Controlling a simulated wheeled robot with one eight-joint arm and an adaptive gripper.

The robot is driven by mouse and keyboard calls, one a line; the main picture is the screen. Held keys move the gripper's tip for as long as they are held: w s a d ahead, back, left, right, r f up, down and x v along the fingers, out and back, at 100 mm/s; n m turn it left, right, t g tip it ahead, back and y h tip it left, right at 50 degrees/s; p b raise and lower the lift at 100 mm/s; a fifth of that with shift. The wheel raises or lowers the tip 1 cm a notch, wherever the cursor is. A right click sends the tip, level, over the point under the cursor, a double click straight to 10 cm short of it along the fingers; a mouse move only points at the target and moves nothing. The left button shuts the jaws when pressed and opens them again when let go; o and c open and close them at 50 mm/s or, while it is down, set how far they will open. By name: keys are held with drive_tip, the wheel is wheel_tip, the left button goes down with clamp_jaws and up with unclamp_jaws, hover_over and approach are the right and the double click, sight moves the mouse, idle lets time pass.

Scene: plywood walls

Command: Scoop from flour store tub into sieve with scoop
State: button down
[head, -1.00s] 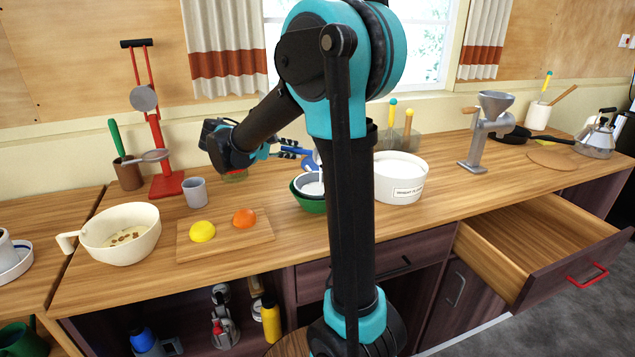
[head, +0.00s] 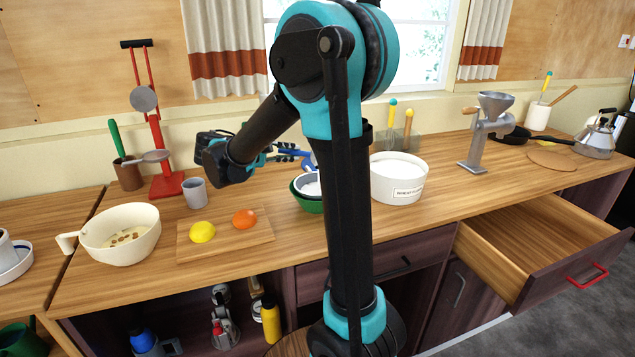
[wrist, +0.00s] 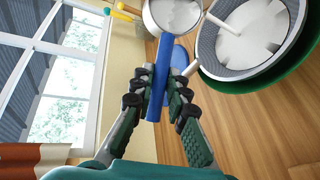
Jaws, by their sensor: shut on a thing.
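My gripper (wrist: 158,95) is shut on the blue handle of the scoop (wrist: 157,92). The scoop's round bowl (wrist: 172,14) is at the top edge of the wrist view, partly cut off, with pale stuff in it.
The green bowl (head: 307,205) holds the sieve. A cutting board (head: 240,237) with a lemon and an orange, a grey cup (head: 195,192) and a cream bowl (head: 120,235) stand left. A grinder (head: 478,150) stands right. A drawer (head: 540,240) is open at the front.

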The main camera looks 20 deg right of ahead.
drive_tip(key=shift+s+a+f+m+t+h+b, duration=0.2)
drive_tip(key=shift+m+t+h, duration=0.1)
drive_tip(key=shift+h, duration=0.4)
drive_tip(key=shift+s+a+f+m+t+h+b, duration=0.1)
drive_tip(key=shift+s+a+m+t+h, duration=0.15)
drive_tip(key=shift+h, duration=0.45)
drive_tip(key=shift+s+a+f+m+t+h+b, duration=0.15)
drive_tip(key=shift+m+t+h, duration=0.2)
drive_tip(key=shift+h, duration=0.35)
idle(1.9)
drive_tip(key=shift+w+d+r+n+y, duration=0.15)
drive_tip(key=shift+d+r+n+y, duration=0.15)
drive_tip(key=shift+y, duration=0.4)
drive_tip(key=shift+w+d+r+n+g+y, duration=0.1)
drive_tip(key=shift+w+n+g+y, duration=0.15)
drive_tip(key=shift+y, duration=0.25)
drive_tip(key=shift+w+d+n+g+y, duration=0.1)
drive_tip(key=shift+n+g+y, duration=0.05)
drive_tip(key=shift+g+y, duration=0.3)
